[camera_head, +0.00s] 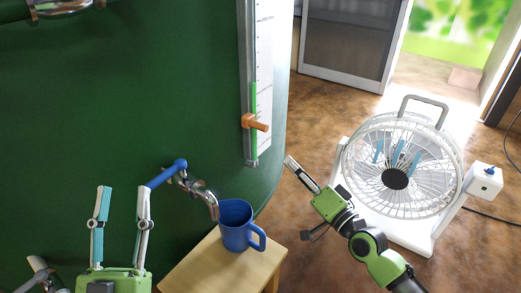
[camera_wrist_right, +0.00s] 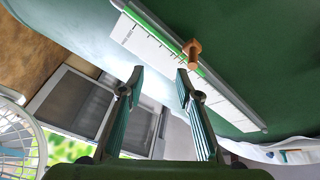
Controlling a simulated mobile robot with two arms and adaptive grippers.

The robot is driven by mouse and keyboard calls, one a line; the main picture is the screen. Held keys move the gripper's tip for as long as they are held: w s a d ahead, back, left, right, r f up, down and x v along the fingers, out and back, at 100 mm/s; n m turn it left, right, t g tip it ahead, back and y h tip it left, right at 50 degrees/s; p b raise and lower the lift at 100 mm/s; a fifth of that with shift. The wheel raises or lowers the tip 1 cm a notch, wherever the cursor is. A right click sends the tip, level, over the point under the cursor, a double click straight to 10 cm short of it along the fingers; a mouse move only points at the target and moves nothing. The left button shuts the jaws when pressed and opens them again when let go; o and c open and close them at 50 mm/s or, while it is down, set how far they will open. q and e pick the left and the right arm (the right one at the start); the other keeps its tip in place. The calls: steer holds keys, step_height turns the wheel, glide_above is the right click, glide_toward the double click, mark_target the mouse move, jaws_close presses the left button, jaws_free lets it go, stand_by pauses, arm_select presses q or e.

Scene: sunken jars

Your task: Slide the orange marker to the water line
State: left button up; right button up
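The orange marker (camera_head: 256,122) sits on the upright gauge (camera_head: 264,50) on the side of the green tank. A green strip (camera_head: 254,95) runs along the gauge, and its upper end is above the marker in the head view. The marker also shows in the right wrist view (camera_wrist_right: 193,52), beyond the fingertips and a little to the right. My right gripper (camera_head: 298,198) is open and empty, below and right of the marker, apart from it; its fingers also show in the right wrist view (camera_wrist_right: 159,72). My left gripper (camera_head: 122,200) is open and empty near the tank, at lower left.
A blue-handled tap (camera_head: 166,174) sticks out from the tank (camera_head: 110,90). A blue mug (camera_head: 237,232) stands under its spout on a small wooden table (camera_head: 205,268). A white fan (camera_head: 400,165) stands on the floor at right. Brown floor (camera_head: 300,130) lies open between tank and fan.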

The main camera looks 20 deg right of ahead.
steer(key=y+b, duration=0.2)
glide_toward(264, 130)
steer(key=shift+t, duration=0.4)
steer(key=x, duration=0.3)
steer(key=f+x, duration=0.1)
steer(key=x, duration=0.6)
steer(key=shift+w+f, duration=0.1)
steer(key=shift+w, duration=0.3)
arm_select(q)
steer(key=s+a+r+t+h, duration=0.1)
steer(key=s+r+t, duration=0.2)
steer(key=s+r, duration=0.2)
steer(key=shift+s+a+r, duration=0.15)
steer(key=shift+s+r, duration=0.2)
steer(key=shift+r, duration=0.3)
arm_select(e)
steer(key=shift+x, duration=0.75)
jaws_close()
